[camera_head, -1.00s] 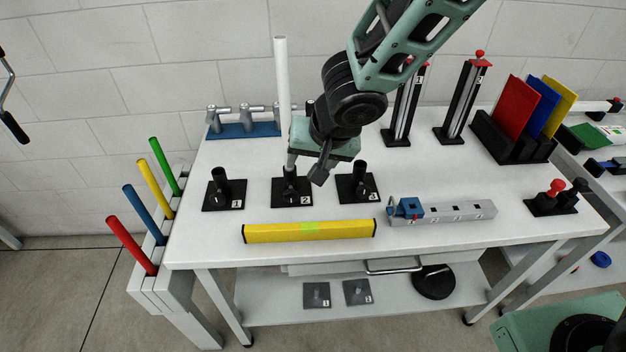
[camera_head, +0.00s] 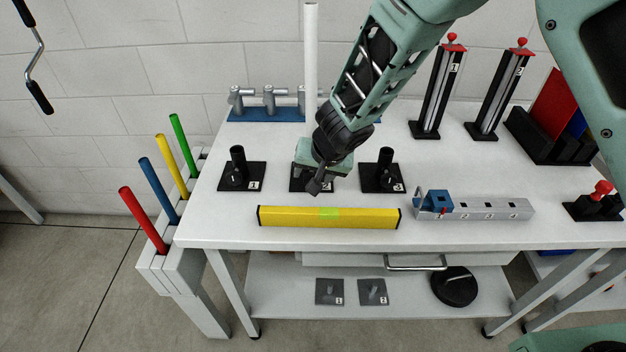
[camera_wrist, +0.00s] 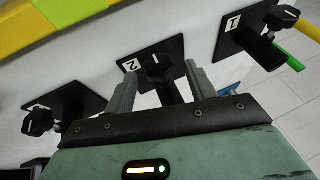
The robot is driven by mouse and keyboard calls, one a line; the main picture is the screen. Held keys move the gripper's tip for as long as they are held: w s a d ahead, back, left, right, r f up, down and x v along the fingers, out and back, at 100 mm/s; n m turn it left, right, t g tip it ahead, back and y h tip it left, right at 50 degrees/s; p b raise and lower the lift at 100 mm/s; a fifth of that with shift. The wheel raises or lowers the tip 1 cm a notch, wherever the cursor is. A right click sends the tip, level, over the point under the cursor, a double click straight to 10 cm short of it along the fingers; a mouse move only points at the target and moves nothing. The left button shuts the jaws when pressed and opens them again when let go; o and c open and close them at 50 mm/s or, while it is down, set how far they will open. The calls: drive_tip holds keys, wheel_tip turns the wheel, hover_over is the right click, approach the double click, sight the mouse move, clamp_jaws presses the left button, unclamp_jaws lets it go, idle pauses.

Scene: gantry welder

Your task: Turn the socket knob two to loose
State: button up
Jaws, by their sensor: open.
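Socket two is a black plate marked 2 (camera_head: 298,186) on the white table, mostly hidden behind my gripper (camera_head: 316,184) in the head view. In the wrist view the plate (camera_wrist: 178,49) bears a black knob (camera_wrist: 158,68) with a light pointer mark. My gripper (camera_wrist: 160,72) is open there, with one grey finger on each side of the knob. A gap shows between the knob and each finger; I cannot tell whether either touches. The black post of socket two is partly hidden by the gripper.
Socket one (camera_head: 239,172) and socket three (camera_head: 383,172) stand close on either side. A yellow bar (camera_head: 290,216) lies in front. A tall white rod (camera_head: 311,60) and a blue rack (camera_head: 262,115) stand behind. A grey numbered block (camera_head: 500,208) lies to the right.

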drive_tip(key=shift+w+a+f, duration=0.15)
drive_tip(key=shift+w+f, duration=0.1)
drive_tip(key=shift+f, duration=0.3)
drive_tip(key=c, duration=1)
